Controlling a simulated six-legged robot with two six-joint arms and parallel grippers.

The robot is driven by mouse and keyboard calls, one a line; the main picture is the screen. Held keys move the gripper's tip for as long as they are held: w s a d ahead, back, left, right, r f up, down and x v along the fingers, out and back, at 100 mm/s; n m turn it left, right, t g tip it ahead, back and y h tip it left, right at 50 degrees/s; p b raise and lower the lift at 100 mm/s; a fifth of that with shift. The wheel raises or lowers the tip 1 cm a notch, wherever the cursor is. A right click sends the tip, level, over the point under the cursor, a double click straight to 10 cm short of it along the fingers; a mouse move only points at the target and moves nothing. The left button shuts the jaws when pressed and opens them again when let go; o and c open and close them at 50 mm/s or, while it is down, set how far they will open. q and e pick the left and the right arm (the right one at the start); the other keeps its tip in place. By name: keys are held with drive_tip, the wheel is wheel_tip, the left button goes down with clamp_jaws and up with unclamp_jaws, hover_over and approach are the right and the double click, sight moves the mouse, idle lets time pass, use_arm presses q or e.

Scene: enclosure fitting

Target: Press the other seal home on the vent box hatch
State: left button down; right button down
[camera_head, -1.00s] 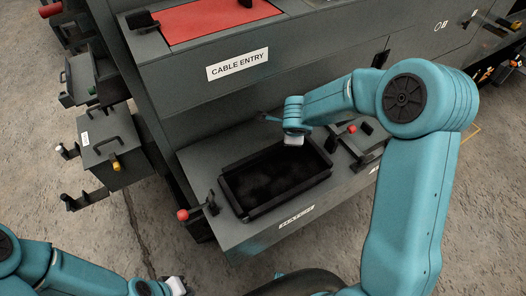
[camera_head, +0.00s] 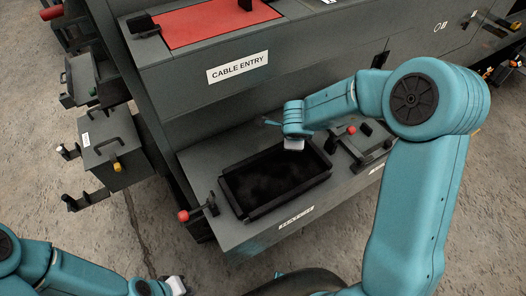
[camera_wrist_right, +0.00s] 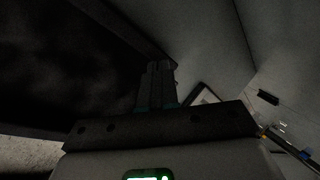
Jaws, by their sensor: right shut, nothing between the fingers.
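A dark rectangular opening with a raised black rim (camera_head: 285,204) lies in the lower grey ledge in the head view. Its small front label (camera_head: 296,217) is too blurred to read, so I cannot tell whether this is the vent box hatch. My right gripper (camera_head: 293,147) is over the far right part of the rim. In the right wrist view its fingers (camera_wrist_right: 158,72) are shut and empty, close to the rim edge beside the dark opening. Contact is not clear. No separate seal can be made out. My left gripper (camera_head: 178,287) is low at the bottom edge, away from the opening; its jaws are unclear.
Red-knobbed clamps stand left (camera_head: 197,211) and right (camera_head: 351,131) of the opening. A grey lid with a handle (camera_head: 367,146) lies at right. Above is a panel labelled CABLE ENTRY (camera_head: 238,68) with a red cover (camera_head: 215,21). A grey box (camera_head: 109,152) hangs at left.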

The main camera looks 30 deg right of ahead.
drive_tip(key=s+r, duration=0.1)
drive_tip(key=s+a+r+p, duration=0.1)
drive_tip(key=shift+s+a+r, duration=0.25)
drive_tip(key=shift+a+r, duration=0.05)
drive_tip(key=shift+s, duration=0.1)
idle(0.6)
